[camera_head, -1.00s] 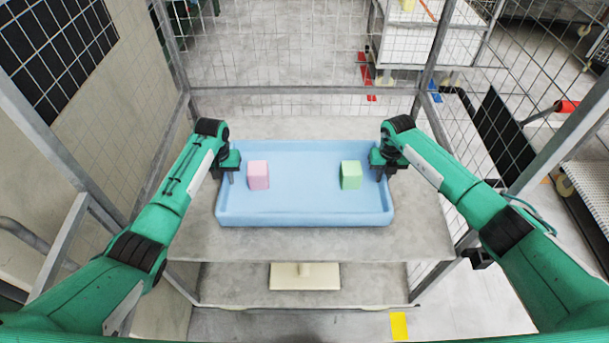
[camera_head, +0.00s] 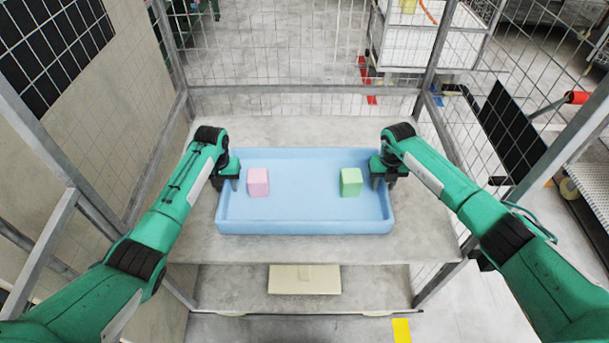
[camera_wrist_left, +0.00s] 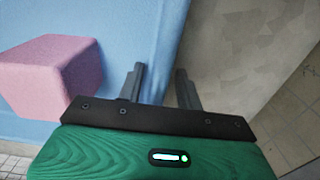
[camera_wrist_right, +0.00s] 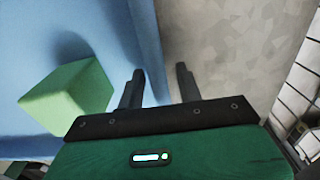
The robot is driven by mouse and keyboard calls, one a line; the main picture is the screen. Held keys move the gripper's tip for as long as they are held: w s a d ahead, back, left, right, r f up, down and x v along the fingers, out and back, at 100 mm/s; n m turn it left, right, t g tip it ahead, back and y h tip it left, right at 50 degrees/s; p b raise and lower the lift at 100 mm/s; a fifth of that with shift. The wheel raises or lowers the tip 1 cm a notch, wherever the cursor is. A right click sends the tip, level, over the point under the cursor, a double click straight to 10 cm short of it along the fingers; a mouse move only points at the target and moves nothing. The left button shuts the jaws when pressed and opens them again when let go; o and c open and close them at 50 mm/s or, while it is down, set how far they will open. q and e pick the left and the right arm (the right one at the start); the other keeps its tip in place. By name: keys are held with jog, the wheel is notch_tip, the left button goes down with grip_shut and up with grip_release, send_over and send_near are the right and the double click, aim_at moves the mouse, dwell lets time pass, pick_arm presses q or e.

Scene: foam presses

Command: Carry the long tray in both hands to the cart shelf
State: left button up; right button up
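The long tray (camera_head: 305,228) is light blue and appears level over the grey shelf (camera_head: 330,250) of the wire-mesh cart in the head view. I cannot tell whether its bottom touches the shelf. A pink block (camera_head: 258,182) stands inside at the left and a green block (camera_head: 351,182) at the right. My left gripper (camera_head: 231,182) holds the tray's left wall, one finger on each side, as the left wrist view (camera_wrist_left: 160,85) shows. My right gripper (camera_head: 382,180) straddles the right wall likewise in the right wrist view (camera_wrist_right: 158,85).
Grey posts and wire mesh (camera_head: 300,104) enclose the shelf at the back and sides. A lower shelf (camera_head: 235,285) carries a flat cream piece (camera_head: 305,279). Bare shelf surface lies before and behind the tray. A white cart (camera_head: 420,45) stands beyond the mesh.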

jog(key=shift+r, duration=0.1)
pick_arm(q)
notch_tip(320, 180, up, 12)
pick_arm(e)
notch_tip(320, 180, up, 12)
dwell(0.8)
dwell(0.4)
